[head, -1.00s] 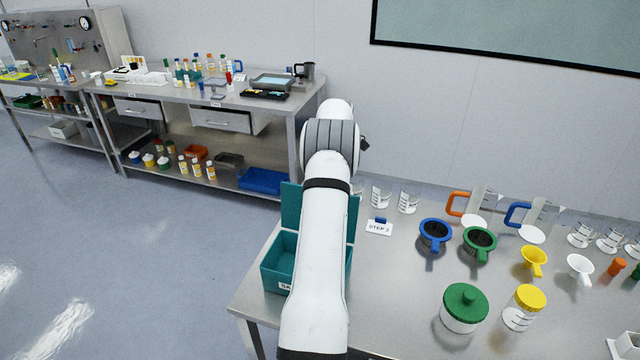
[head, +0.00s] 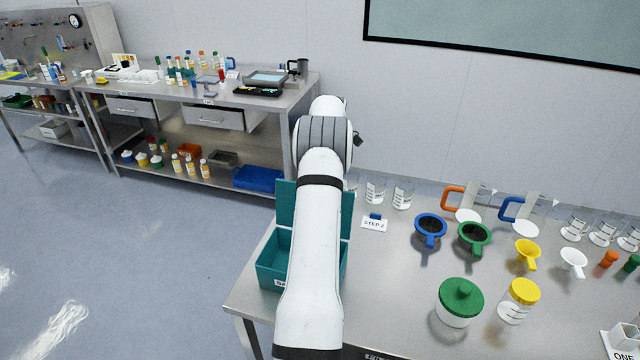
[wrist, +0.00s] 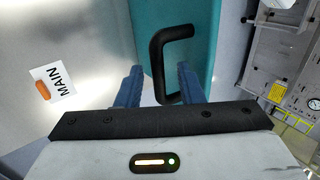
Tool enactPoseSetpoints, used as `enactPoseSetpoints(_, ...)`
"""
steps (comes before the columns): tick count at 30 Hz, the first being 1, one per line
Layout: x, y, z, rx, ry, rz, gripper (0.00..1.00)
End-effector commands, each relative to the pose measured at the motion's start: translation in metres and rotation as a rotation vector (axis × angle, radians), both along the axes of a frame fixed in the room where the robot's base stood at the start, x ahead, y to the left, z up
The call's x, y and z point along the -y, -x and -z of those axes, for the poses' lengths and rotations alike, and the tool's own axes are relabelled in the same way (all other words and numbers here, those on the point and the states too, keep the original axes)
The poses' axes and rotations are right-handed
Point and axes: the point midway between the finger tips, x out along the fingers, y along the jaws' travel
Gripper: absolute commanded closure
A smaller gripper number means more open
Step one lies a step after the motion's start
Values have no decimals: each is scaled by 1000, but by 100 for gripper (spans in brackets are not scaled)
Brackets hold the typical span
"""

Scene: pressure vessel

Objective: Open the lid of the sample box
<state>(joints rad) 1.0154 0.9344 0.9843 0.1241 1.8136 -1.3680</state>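The teal sample box (head: 270,262) stands at the left end of the near steel table, partly hidden behind my arm. Its lid (head: 287,205) stands upright at the back, so the box is open. In the wrist view the teal lid (wrist: 205,35) carries a black handle (wrist: 157,60). My gripper (wrist: 158,85) has its two blue fingers apart, one on each side of the handle's lower end. The handle lies close to the right finger; I cannot tell whether they touch. In the head view my gripper is hidden behind my arm.
A second bench (head: 200,98) is behind at left.

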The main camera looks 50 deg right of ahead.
Motion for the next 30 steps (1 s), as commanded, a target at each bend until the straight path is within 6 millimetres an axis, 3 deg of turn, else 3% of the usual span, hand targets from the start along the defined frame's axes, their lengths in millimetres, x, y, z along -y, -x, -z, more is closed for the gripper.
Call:
enactPoseSetpoints(13,-1,1,-84,1,1,1,66)
enactPoseSetpoints(18,-1,1,-94,1,2,1,66)
enactPoseSetpoints(30,-1,1,-94,2,2,2,66)
